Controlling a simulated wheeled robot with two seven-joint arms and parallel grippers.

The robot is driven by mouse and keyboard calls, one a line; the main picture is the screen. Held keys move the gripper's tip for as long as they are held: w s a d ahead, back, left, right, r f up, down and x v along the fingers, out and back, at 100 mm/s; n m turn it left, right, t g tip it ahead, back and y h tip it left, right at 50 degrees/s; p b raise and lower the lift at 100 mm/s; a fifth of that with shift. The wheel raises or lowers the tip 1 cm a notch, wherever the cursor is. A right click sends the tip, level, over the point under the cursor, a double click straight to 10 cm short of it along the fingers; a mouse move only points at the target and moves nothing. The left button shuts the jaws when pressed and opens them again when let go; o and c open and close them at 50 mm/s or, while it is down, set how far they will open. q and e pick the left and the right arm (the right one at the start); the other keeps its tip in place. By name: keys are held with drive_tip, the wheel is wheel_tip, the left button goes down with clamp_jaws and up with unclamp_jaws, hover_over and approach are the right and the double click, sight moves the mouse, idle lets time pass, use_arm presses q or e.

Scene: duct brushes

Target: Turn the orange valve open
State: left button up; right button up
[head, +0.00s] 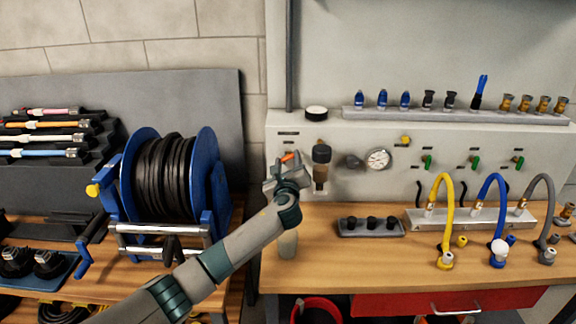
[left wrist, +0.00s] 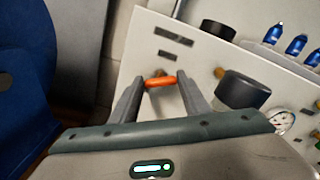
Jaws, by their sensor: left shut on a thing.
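The orange valve handle (head: 287,157) sits at the left end of the white panel (head: 340,185). My left gripper (head: 283,168) is up against the panel there. In the left wrist view the orange valve handle (left wrist: 160,81) lies across between the two fingertips of my left gripper (left wrist: 162,84), which is shut on it. The handle looks about level between the fingers. The valve body behind it is mostly hidden. My right gripper is not in view.
A dark-capped filter (head: 321,165) and a gauge (head: 378,159) are just right of the handle. A blue hose reel (head: 205,180) stands to the left. Yellow, blue and grey hoses (head: 490,205) rise from the wooden bench at right. Black caps sit in a tray (head: 345,231).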

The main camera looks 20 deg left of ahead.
use_arm(q)
drive_tip(key=n+b, duration=0.1)
drive_tip(key=n, duration=0.1)
drive_tip(key=n+b, duration=0.1)
drive_tip(key=n, duration=0.2)
drive_tip(key=shift+f+n+b, duration=0.25)
drive_tip(key=shift+n+b, duration=0.05)
drive_tip(key=shift+b, duration=0.1)
drive_tip(key=n+b, duration=0.2)
drive_tip(key=n, duration=0.4)
drive_tip(key=shift+a+b, duration=0.15)
drive_tip(key=shift+b, duration=0.25)
drive_tip(key=shift+n, duration=0.5)
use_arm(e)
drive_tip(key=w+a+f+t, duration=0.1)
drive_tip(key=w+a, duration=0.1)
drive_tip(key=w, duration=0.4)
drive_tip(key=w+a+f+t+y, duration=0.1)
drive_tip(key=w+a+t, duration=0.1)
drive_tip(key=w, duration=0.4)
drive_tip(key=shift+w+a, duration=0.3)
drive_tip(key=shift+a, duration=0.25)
use_arm(q)
drive_tip(key=o, duration=1)
drive_tip(key=shift+o, duration=0.2)
drive_tip(key=shift+s, duration=0.15)
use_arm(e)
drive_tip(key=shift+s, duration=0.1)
